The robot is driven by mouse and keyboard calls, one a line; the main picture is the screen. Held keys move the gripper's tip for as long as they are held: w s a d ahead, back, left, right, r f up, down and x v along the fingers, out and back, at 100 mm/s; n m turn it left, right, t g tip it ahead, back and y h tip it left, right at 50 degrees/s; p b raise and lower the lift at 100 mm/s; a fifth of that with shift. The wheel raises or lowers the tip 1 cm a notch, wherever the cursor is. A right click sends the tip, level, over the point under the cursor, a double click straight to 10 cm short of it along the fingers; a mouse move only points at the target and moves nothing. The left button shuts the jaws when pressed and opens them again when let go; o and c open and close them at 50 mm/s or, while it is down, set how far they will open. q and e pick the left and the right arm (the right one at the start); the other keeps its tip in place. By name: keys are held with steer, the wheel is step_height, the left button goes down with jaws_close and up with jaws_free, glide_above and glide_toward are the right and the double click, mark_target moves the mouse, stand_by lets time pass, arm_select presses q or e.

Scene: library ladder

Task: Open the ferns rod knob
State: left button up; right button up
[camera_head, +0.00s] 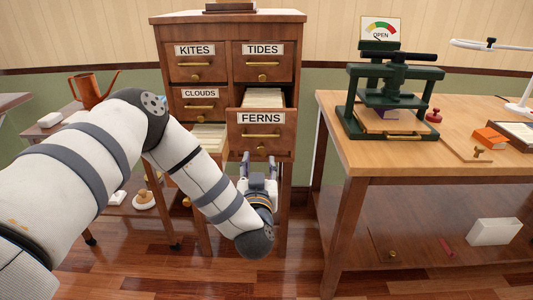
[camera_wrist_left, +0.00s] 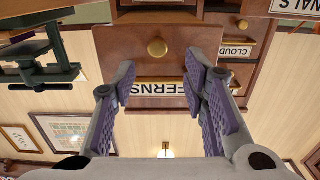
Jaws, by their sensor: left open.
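The FERNS drawer (camera_head: 285,130) of the wooden card cabinet is pulled out, with cards showing behind its front. A brass bar pull sits under its label. The round brass rod knob (camera_head: 261,149) is low on the drawer front. My left gripper (camera_head: 259,160) is just below and in front of it, pointing up toward the drawer. In the left wrist view, where the label is upside down, the knob (camera_wrist_left: 157,47) shows beyond the open fingers, between their lines and apart from both. The left gripper (camera_wrist_left: 160,82) is empty. My right gripper is not in view.
Another drawer (camera_head: 209,137) left of FERNS is also out, partly behind my left arm. A copper watering can (camera_head: 88,90) stands at left.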

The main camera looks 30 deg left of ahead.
mark_target(261, 149)
arm_select(q)
steer(key=x, duration=0.5)
steer(key=shift+w+f, duration=0.2)
steer(key=shift+w, duration=0.05)
steer(key=shift+w+a+r+b, duration=0.15)
steer(key=shift+w+a+b, duration=0.15)
steer(key=shift+w, duration=0.15)
steer(key=shift+d, duration=0.1)
jaws_close()
